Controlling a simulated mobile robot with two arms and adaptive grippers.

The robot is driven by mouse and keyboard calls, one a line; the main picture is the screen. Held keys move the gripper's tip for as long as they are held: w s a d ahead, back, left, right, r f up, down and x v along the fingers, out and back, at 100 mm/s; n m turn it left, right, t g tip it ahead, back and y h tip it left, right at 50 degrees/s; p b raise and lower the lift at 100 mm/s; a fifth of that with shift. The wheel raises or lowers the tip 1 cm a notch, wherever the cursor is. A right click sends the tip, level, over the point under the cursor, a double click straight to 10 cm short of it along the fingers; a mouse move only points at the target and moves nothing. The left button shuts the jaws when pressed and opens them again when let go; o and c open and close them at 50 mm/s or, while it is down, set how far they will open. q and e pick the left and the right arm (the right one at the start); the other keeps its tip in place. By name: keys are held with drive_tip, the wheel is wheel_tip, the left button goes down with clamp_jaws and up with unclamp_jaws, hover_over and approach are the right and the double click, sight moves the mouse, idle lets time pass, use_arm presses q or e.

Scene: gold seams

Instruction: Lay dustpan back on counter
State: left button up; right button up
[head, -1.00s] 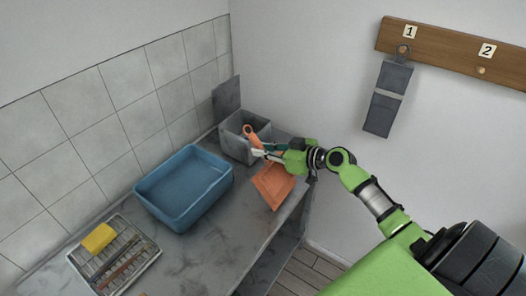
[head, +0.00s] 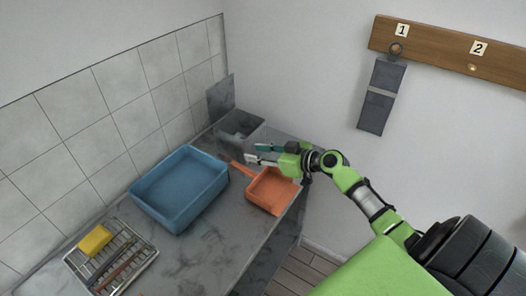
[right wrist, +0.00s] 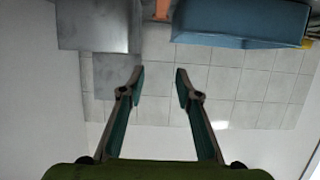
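The orange dustpan (head: 272,192) lies on the grey counter (head: 213,245), near its right edge, with its handle (head: 241,168) pointing back left towards the blue tub. My right gripper (head: 256,153) is open and empty, just behind the dustpan and apart from its handle. In the right wrist view the two fingers (right wrist: 160,74) are spread with nothing between them. A bit of the orange handle (right wrist: 162,10) shows at the top edge there. My left gripper is not in view.
A blue tub (head: 163,208) stands left of the dustpan. A grey bin (head: 254,124) stands in the back corner. A rack (head: 139,262) with a yellow sponge (head: 95,240) is at front left. Grey cloth (head: 376,112) hangs from a wooden peg board (head: 432,49).

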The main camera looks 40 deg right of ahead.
drive_tip(key=shift+r, duration=0.1)
drive_tip(key=b+v, duration=0.3)
drive_tip(key=v, duration=0.9)
